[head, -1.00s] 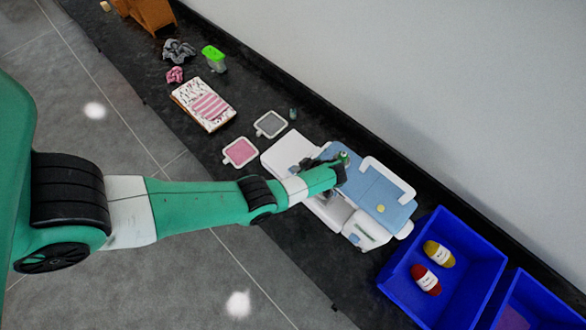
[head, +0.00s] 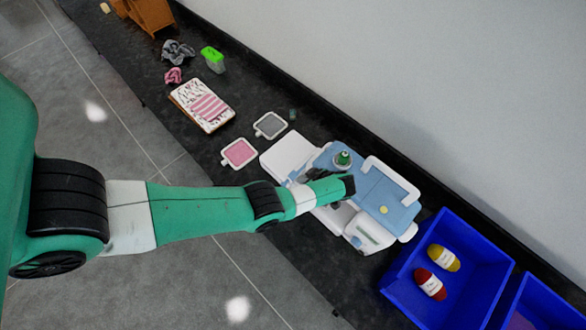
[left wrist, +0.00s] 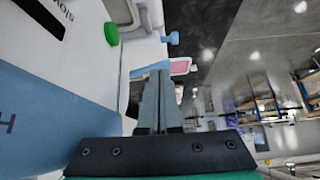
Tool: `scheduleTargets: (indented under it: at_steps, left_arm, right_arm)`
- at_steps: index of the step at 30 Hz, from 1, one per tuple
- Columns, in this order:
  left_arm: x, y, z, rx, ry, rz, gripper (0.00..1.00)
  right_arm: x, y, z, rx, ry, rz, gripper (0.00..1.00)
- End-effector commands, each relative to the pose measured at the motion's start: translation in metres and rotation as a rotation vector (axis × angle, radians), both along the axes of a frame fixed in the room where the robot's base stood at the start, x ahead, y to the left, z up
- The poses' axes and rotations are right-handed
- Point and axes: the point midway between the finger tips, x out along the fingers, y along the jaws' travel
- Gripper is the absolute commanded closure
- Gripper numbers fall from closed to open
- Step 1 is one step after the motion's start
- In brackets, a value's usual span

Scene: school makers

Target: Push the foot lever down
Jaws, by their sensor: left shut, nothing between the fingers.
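A white and light blue sewing machine (head: 390,212) stands on the dark counter. My left gripper (head: 350,185) is over the machine in the head view, its fingers shut and empty. In the left wrist view, the shut fingers (left wrist: 157,75) point towards the gap beside the machine's white body (left wrist: 88,60). A small blue-ended lever (left wrist: 170,38) sticks out of the body just beyond the fingertips, and a blue bar shows right by them. I cannot tell for sure which is the foot lever, or whether the fingers touch it. My right gripper is not in view.
A pink tray (head: 239,153), a grey tray (head: 270,125) and folded cloth (head: 205,105) lie to the upper left.

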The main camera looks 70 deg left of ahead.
Motion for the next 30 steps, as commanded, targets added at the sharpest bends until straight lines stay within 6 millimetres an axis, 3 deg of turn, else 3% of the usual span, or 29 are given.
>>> scheduleTargets:
  at_steps: [11,24,30]
  left_arm:
    - [0.002,-0.005,0.007,0.001,0.001,0.001,1.0]
    - [0.023,-0.053,0.077,0.001,-0.001,-0.001,1.0]
    - [0.027,-0.064,0.091,0.0,0.001,0.001,1.0]
  right_arm:
    - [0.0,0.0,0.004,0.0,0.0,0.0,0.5]
    - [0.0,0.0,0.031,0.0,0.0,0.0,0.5]
    - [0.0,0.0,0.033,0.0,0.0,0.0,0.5]
